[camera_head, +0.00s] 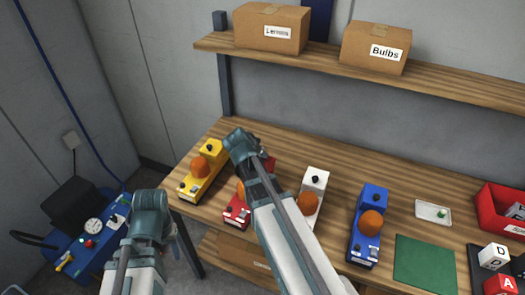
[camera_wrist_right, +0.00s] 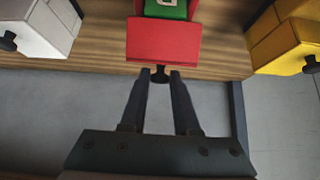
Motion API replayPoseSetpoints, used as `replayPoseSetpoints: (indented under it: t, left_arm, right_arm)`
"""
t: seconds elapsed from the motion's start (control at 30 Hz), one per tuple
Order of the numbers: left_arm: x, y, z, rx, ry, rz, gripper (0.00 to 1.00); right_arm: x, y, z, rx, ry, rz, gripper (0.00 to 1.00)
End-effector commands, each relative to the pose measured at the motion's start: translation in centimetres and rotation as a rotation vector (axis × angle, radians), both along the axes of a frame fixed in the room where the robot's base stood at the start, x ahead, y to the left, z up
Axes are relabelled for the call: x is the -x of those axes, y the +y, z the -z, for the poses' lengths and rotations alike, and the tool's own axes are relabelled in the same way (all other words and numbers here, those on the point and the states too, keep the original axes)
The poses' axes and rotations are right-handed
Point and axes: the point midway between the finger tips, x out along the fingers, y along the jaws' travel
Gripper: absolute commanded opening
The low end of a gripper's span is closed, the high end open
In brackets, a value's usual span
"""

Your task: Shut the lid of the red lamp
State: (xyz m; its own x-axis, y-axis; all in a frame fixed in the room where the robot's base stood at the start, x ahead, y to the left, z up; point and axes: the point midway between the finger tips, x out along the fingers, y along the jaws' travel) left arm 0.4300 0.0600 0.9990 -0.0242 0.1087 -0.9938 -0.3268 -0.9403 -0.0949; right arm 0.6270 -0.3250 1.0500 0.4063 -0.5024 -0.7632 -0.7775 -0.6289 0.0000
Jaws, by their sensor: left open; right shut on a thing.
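The red lamp (camera_head: 236,212) stands on the wooden bench with an orange dome, partly hidden behind my right arm. In the right wrist view its red lid (camera_wrist_right: 163,40) shows with a black knob (camera_wrist_right: 159,76), and a green block (camera_wrist_right: 166,9) with a letter shows beyond the lid, so the compartment is at least partly uncovered. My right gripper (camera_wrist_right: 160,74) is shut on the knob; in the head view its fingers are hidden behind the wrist. My left gripper (camera_head: 177,236) is open, low at the left in front of the bench, apart from the lamps; its fingertips are hard to make out.
A yellow lamp (camera_head: 187,187) stands left of the red one, a white lamp (camera_head: 317,182) close on its right, then a blue lamp (camera_head: 362,247). A green mat (camera_head: 425,262), white tray (camera_head: 433,212) and red bin (camera_head: 497,207) lie further right. A shelf (camera_head: 330,61) with boxes hangs above.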

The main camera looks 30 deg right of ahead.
Motion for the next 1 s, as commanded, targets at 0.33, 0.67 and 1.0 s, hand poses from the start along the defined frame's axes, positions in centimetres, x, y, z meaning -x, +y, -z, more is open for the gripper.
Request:
replayPoseSetpoints:
  t: [0.33, 0.67, 1.0]
  left_arm:
    - [0.0, 0.0, 0.9, 0.000, 0.000, 0.000, 0.50]
    - [0.0, 0.0, 1.0, 0.000, 0.000, 0.000, 0.50]
    - [0.0, 0.0, 1.0, 0.000, 0.000, 0.000, 0.50]
  right_arm:
    - [1.2, 1.3, 1.0, -0.008, 0.005, 0.003, 0.00]
    - [1.3, 1.5, 1.1, -0.007, 0.005, 0.002, 0.00]
    - [1.3, 1.5, 1.1, -0.007, 0.005, 0.002, 0.39]
